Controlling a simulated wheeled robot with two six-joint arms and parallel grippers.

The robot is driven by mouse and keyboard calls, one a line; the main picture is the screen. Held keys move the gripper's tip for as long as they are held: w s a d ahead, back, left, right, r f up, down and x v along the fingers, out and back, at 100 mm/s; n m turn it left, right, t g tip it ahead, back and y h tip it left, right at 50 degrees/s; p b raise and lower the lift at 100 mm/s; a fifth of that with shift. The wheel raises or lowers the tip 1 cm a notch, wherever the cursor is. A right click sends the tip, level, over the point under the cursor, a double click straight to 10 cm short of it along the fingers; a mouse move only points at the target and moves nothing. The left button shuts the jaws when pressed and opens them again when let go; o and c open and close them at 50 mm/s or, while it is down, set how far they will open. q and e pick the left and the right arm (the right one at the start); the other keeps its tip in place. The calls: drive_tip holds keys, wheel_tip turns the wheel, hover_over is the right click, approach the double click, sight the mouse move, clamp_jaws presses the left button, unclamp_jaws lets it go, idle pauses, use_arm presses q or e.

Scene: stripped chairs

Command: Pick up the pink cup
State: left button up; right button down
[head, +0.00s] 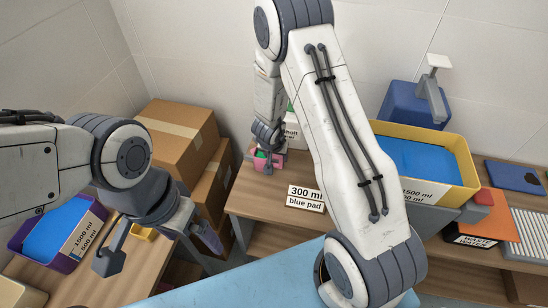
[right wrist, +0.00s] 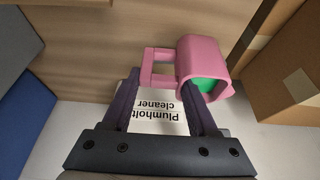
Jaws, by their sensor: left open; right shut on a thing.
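The pink cup (head: 264,162) is at the far left end of the wooden table in the head view, with something green inside. In the right wrist view the cup (right wrist: 207,65) shows its squared handle and the green inside. My right gripper (right wrist: 160,92) is shut on the cup at its handle side, one finger to each side of the handle. The head view partly hides this hand behind my arm. I cannot tell whether the cup touches the table. My left gripper (head: 158,248) is open and empty at the lower left, near a small yellow thing (head: 144,233).
A white cleaner label (right wrist: 160,115) shows beyond my right fingers. Cardboard boxes (head: 178,135) stand left of the cup. A yellow bin (head: 462,165) is right; a purple bin (head: 85,248) is left.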

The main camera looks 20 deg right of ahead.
drive_tip(key=s+d+r+b, duration=0.1)
drive_tip(key=s+d+r, duration=0.5)
drive_tip(key=s+d, duration=0.1)
drive_tip(key=shift+s+d+r, duration=0.2)
drive_tip(key=shift+s+d, duration=0.05)
drive_tip(key=shift+d, duration=0.1)
idle(0.5)
idle(0.4)
drive_tip(key=c, duration=0.7)
unclamp_jaws()
clamp_jaws()
